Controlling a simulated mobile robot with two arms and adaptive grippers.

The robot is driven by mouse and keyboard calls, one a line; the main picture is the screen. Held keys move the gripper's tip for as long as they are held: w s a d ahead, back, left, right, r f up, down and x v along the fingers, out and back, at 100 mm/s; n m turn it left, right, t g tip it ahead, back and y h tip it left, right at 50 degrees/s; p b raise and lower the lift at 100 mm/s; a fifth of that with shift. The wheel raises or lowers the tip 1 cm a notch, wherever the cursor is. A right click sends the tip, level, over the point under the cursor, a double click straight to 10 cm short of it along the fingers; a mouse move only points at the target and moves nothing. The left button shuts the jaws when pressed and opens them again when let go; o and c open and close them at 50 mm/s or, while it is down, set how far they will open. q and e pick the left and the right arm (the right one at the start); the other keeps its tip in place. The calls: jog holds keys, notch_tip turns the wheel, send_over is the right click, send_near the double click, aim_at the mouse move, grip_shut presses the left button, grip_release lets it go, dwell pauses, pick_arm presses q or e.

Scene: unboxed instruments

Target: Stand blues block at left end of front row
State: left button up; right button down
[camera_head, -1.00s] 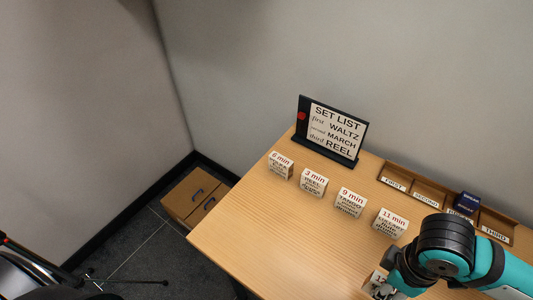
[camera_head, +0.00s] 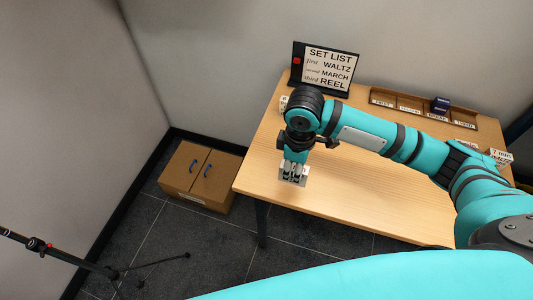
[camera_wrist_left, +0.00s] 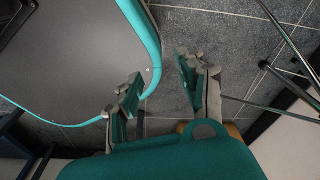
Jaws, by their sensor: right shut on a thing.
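My right gripper (camera_head: 294,162) is shut on a white block (camera_head: 292,174) with dark print, too small to read, so I cannot tell if it is the blues block. It is at the table's left front edge; whether the block touches the wood is unclear. A white block (camera_head: 284,102) of the row shows partly behind my right arm; the arm hides the rest of that row. Another white block marked 7 min (camera_head: 500,156) stands at the table's right side. My left gripper (camera_wrist_left: 159,72) is open and empty, over the floor in the left wrist view.
The wooden table (camera_head: 345,205) is bare in front of my right arm. A black set list stand (camera_head: 325,69) stands at the back left. A compartment tray (camera_head: 412,104) with a dark blue block (camera_head: 441,104) lies along the back.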

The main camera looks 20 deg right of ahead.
jog(key=w+a, duration=0.1)
jog(key=w, duration=0.2)
jog(key=w+a, duration=0.1)
jog(key=w, duration=0.2)
jog(key=w+a+f, duration=0.1)
jog(key=w, duration=0.2)
jog(key=shift+w+a+p, duration=0.15)
jog(key=shift+p, duration=0.15)
notch_tip(320, 180, down, 3)
jog(key=shift+f, duration=0.15)
pick_arm(q)
jog(key=shift+s+a+r, duration=0.55)
jog(key=shift+s+a, duration=0.1)
jog(key=shift+a, duration=0.05)
jog(key=shift+w+d, duration=0.1)
jog(key=shift+d, duration=0.05)
pick_arm(e)
jog(key=shift+f, duration=0.15)
jog(key=c, duration=1)
grip_release()
jog(key=shift+c, duration=0.2)
pick_arm(q)
jog(key=shift+f, duration=0.5)
pick_arm(e)
notch_tip(320, 180, up, 12)
